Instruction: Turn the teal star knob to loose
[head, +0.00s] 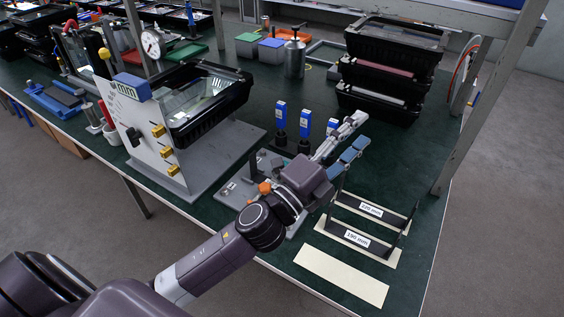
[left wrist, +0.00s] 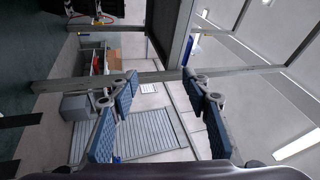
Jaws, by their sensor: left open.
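I cannot make out a teal star knob in either view. My left gripper (head: 357,133) is open and empty above the right part of the green bench, close to the blue-topped upright tools. Its two blue-padded fingers also show spread apart in the left wrist view (left wrist: 160,80), with nothing between them. A black floodlight housing (head: 238,93) with a glass front sits tilted in a grey fixture (head: 155,152) with several yellow clamps, left of my gripper. Part of a grey plate with an orange part (head: 265,188) is hidden behind my left arm. My right gripper is not in view.
Stacked black housings (head: 385,103) stand at the back right. Blue-topped tools (head: 281,118) stand near my gripper. Black holders labelled in mm (head: 365,240) and a cream plate (head: 341,275) lie at the front right. A metal post (head: 475,110) rises at the bench's right edge.

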